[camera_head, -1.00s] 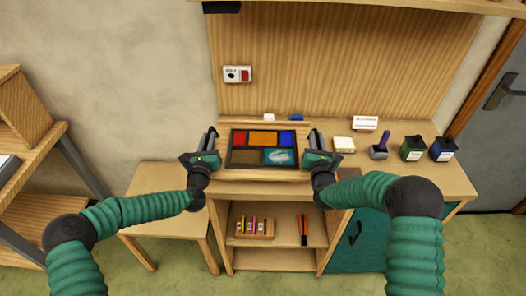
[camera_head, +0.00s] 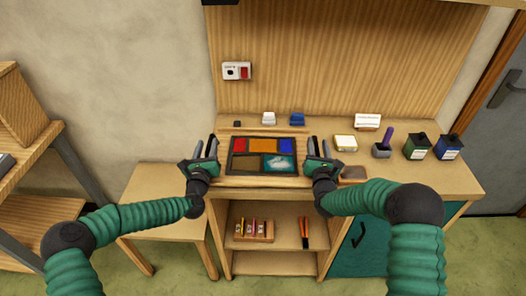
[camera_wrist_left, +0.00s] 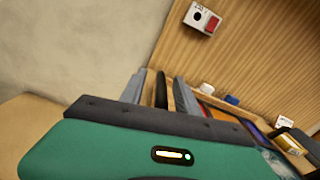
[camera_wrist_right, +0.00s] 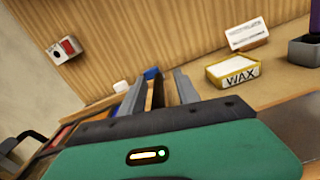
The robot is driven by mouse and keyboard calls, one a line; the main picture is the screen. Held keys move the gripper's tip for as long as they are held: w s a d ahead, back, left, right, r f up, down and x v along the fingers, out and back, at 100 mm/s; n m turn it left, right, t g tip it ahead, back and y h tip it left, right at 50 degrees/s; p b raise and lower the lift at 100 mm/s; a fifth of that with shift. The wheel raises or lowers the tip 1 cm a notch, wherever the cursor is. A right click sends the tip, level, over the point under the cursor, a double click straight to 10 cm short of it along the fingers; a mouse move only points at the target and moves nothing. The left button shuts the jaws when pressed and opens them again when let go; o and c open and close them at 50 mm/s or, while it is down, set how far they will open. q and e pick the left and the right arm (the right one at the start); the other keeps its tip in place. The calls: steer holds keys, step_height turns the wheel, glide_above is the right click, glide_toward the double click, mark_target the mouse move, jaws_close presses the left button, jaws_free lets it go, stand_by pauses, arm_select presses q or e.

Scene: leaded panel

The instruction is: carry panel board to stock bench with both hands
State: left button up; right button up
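The panel board (camera_head: 222,182) is a light wooden board at the middle of the stock bench (camera_head: 455,183). It carries a dark-leaded panel (camera_head: 264,155) with red, orange, blue, brown and teal glass. The board appears level and resting on the bench top. My left gripper (camera_head: 206,147) is at its left edge and my right gripper (camera_head: 319,148) at its right edge.
Behind the board are a small white block (camera_head: 269,118) and a blue block (camera_head: 297,119). To its right are the wax tin (camera_head: 345,143), a card (camera_head: 367,121), a purple-handled brush holder (camera_head: 382,150) and two dark jars (camera_head: 418,147). A lower side table (camera_head: 160,190) stands left.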

arm_select(q)
steer(key=shift+d+f, duration=0.1)
arm_select(e)
steer(key=shift+w+a+f, duration=0.1)
arm_select(q)
steer(key=shift+s, duration=0.1)
steer(key=s, duration=1.1)
steer(key=shift+s+a, duration=0.2)
steer(key=shift+a, duration=0.1)
arm_select(e)
steer(key=shift+a, duration=0.15)
arm_select(q)
steer(key=shift+s, duration=0.1)
arm_select(e)
steer(key=s, duration=1.2)
steer(key=shift+a, duration=0.25)
